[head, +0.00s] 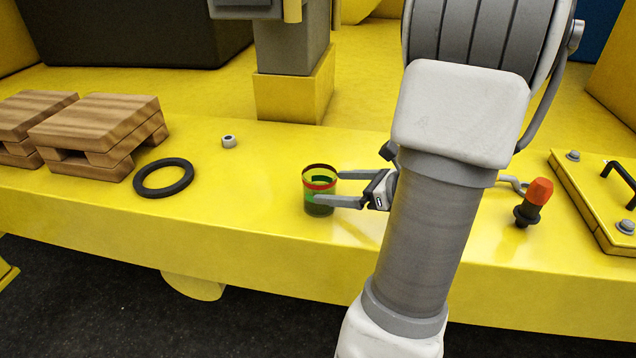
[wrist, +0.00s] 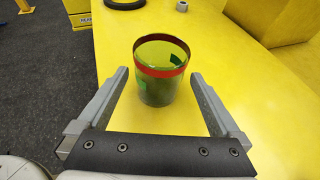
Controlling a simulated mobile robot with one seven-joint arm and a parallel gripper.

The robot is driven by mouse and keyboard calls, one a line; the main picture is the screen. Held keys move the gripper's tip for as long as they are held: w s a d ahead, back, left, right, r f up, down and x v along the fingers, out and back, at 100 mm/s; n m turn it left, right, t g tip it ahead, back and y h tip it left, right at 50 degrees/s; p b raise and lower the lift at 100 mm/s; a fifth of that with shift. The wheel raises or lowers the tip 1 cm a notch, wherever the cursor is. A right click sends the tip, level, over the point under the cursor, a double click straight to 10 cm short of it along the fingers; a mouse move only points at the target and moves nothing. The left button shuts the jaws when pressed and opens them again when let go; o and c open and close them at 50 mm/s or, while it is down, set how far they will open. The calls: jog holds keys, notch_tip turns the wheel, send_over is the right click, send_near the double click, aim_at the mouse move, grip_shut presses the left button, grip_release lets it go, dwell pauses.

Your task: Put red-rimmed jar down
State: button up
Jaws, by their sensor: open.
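The red-rimmed jar (head: 319,200) is a see-through cup with a red band near its top and green patches on its sides. It stands upright on the yellow surface (head: 245,215). In the wrist view the jar (wrist: 161,88) is centred just ahead of and between the fingertips. My gripper (head: 338,188) reaches in from the right with its two fingers apart, one on each side of the jar. In the wrist view my gripper (wrist: 159,76) shows gaps between both fingers and the jar.
A black ring (head: 163,191) and a small grey nut (head: 229,141) lie to the left. Wooden pallets (head: 110,125) stand further left. An orange-tipped tool (head: 535,200) and a yellow plate with a black handle (head: 590,180) are at the right.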

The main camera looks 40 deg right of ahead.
jog(key=shift+v, duration=2)
